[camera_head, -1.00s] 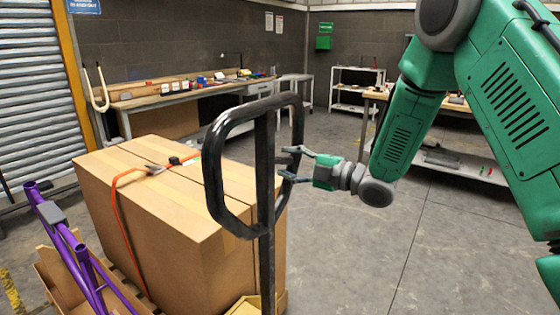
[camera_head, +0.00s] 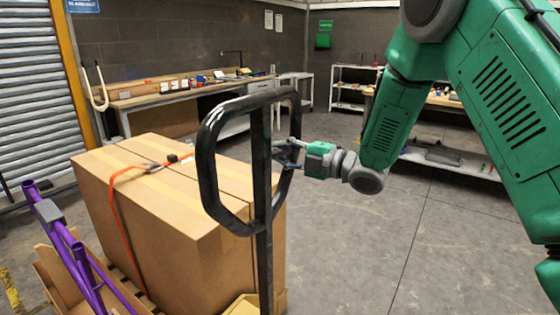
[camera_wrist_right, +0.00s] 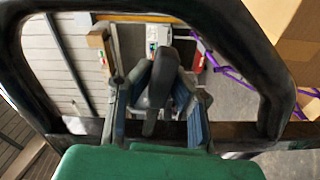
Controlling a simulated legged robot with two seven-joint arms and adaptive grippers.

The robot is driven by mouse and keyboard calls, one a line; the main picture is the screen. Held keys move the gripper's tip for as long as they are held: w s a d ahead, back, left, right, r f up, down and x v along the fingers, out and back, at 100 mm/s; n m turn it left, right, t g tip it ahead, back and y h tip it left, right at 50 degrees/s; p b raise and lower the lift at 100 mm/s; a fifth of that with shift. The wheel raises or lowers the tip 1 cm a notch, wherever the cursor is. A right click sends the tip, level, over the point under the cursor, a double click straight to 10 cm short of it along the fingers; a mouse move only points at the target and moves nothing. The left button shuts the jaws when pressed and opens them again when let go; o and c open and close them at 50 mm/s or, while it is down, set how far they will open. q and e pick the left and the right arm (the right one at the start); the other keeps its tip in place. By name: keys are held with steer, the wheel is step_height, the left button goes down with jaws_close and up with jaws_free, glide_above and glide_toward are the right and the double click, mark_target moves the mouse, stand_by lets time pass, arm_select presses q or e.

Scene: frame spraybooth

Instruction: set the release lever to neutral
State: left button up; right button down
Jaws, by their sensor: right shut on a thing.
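A black loop handle (camera_head: 206,170) with a central post stands upright in front of the cardboard box. It also frames the right wrist view (camera_wrist_right: 275,65). My right gripper (camera_head: 283,152) reaches to the right side of this loop from the right. In the right wrist view, a dark grey lever (camera_wrist_right: 158,80) stands between the two fingers of my right gripper (camera_wrist_right: 155,92), which are shut on it inside the loop. In the head view the lever is hidden or too small to make out. My left gripper is not in view.
A large cardboard box (camera_head: 165,225) with an orange strap stands behind the handle. A purple frame (camera_head: 72,250) is at the lower left. A workbench (camera_head: 180,93) lines the back wall. Clear floor (camera_head: 360,250) lies right of the handle.

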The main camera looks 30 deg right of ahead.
steer(key=shift+r+n+b, duration=0.4)
steer(key=shift+n+b, duration=0.05)
steer(key=shift+n, duration=0.55)
steer(key=c, duration=1.5)
jaws_free()
steer(key=shift+d, duration=0.1)
steer(key=shift+s, duration=0.1)
steer(key=v, duration=1.2)
